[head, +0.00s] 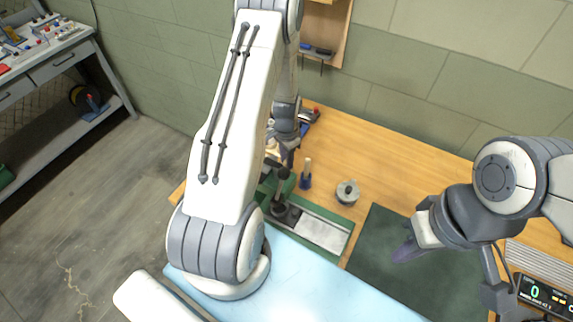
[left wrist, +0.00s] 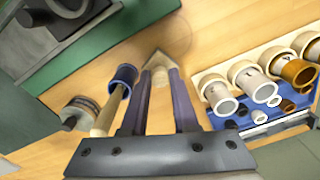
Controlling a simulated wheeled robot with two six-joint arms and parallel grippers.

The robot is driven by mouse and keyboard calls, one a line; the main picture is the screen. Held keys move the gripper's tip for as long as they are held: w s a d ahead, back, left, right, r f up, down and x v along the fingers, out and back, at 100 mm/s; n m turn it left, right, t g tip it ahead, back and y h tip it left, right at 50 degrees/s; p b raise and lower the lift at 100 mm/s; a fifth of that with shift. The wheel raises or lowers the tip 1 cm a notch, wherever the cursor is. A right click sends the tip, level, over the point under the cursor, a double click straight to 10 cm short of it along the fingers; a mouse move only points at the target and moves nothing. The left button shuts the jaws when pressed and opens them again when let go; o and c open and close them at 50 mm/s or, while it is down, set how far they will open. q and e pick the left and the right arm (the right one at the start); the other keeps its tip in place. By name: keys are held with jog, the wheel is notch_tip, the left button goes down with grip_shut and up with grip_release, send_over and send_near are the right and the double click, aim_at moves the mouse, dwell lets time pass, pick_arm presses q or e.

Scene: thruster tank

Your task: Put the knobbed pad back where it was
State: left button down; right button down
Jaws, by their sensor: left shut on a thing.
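My left gripper (head: 291,158) reaches down over the wooden bench behind the green fixture. In the left wrist view its fingers (left wrist: 162,78) converge on a small pale, pointed piece, which I take to be the knobbed pad (left wrist: 158,59). Its knob is hidden between the fingers. Bare wood shows just beyond the tips; I cannot tell whether the pad touches it. My right gripper (head: 408,250) hangs over the dark mat at the right, seen edge-on, with its finger gap not visible.
The green fixture (head: 345,238) carries a black post and a metal plate. A blue-collared wooden-handled tool (head: 306,174) and a round metal knobbed disc (head: 347,192) stand close by. A pale rack (left wrist: 210,78) holds several cylinders right of my left fingers. The dark mat (head: 375,245) is clear.

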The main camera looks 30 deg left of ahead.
pick_arm(q)
notch_tip(320, 180, down, 3)
jog(key=shift+f+p, duration=0.15)
jog(key=shift+p, duration=0.4)
jog(key=shift+f, duration=0.2)
jog(key=shift+f, duration=0.2)
jog(key=c, duration=0.7)
grip_release()
